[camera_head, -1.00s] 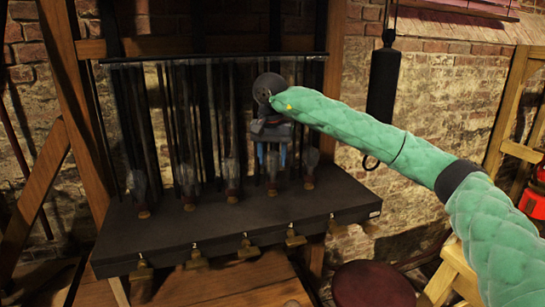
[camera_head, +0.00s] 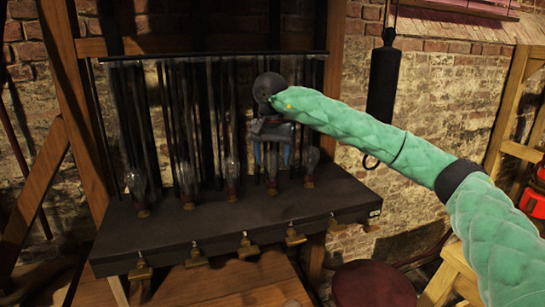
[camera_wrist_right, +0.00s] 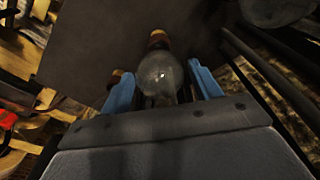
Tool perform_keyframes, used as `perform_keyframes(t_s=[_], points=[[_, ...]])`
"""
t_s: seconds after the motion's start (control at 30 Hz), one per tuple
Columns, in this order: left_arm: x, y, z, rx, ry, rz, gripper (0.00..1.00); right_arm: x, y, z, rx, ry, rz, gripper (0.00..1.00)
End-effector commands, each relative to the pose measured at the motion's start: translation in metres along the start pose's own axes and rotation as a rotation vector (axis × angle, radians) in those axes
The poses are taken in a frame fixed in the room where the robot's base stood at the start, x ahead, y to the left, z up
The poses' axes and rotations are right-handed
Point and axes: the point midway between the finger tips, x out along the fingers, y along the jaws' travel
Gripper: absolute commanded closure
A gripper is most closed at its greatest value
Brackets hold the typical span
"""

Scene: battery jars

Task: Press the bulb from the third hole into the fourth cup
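My right gripper (camera_head: 271,165) points down over the black board (camera_head: 215,230), its two blue fingers apart on either side of the fourth glass bulb from the left (camera_head: 271,170). That bulb stands upright with its reddish-brown base at the board. In the right wrist view the bulb (camera_wrist_right: 160,74) lies between the fingers, with narrow gaps visible; contact is not clear. A brown base (camera_wrist_right: 158,38) shows beyond it. The third bulb from the left (camera_head: 231,176) stands upright. No separate cup or empty hole can be made out. My left gripper is out of view.
More bulbs stand at the left (camera_head: 137,186) and right (camera_head: 309,162) of the row. Dark rods (camera_head: 200,120) rise closely behind them. Brass pieces (camera_head: 247,246) line the board's front edge. A black cylinder (camera_head: 383,82) hangs to the right.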

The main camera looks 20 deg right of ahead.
Motion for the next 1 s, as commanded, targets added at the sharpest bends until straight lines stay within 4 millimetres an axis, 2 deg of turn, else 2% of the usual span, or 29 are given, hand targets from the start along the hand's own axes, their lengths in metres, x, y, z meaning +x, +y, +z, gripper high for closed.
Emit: perform_keyframes(t_s=[0.43, 0.8, 1.0], points=[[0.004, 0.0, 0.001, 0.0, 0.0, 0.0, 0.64, -0.005, 0.0, 0.0, 0.0, 0.001, -0.001, 0.27], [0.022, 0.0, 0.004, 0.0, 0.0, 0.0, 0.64, -0.059, 0.0, 0.0, 0.0, 0.002, -0.001, 0.27], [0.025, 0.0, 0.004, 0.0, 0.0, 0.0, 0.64, -0.074, 0.0, -0.001, 0.0, 0.0, -0.001, 0.27]])
